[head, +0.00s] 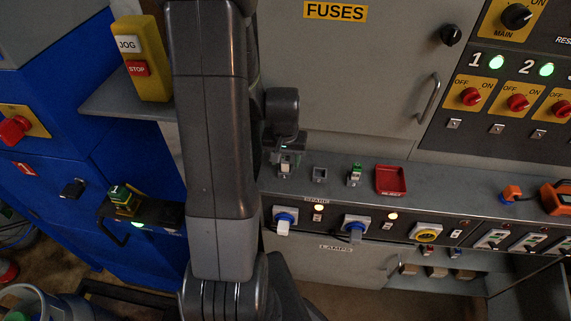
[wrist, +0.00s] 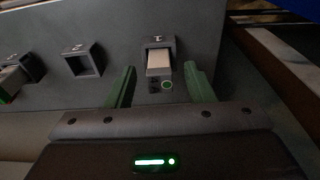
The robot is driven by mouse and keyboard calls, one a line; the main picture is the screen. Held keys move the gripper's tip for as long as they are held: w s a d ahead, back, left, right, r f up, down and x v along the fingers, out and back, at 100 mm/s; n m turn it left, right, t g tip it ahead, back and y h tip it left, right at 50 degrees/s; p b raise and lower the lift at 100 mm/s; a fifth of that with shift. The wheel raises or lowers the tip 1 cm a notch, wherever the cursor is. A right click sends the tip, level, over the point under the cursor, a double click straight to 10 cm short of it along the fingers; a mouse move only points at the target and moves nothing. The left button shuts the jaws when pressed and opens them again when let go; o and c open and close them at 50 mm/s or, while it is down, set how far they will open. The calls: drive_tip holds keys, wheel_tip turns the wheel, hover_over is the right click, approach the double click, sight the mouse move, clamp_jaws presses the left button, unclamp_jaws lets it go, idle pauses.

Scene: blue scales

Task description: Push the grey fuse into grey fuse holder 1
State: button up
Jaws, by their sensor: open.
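The grey fuse (wrist: 159,61) shows as a pale block in the mouth of a dark square holder, grey fuse holder 1 (wrist: 146,44), in the wrist view. How deep it sits I cannot tell. My gripper (wrist: 160,70) is open, with one green finger on each side of the fuse and a gap to both. In the head view my gripper (head: 290,142) is just above the leftmost holder on the grey ledge, where the pale fuse (head: 285,167) shows small. My arm hides part of the ledge to the left.
An empty square holder (head: 320,174) stands beside it. Further right are a holder with a green-topped fuse (head: 354,172) and a red tray (head: 390,180). The grey cabinet door (head: 360,70) rises behind the ledge. Blue plugs and switches line the front face below.

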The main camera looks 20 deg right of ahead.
sight(285, 158)
drive_tip(key=shift+f, duration=0.35)
clamp_jaws()
drive_tip(key=shift+r, duration=0.15)
wheel_tip(285, 158, up, 10)
drive_tip(key=shift+f, duration=0.1)
idle(0.5)
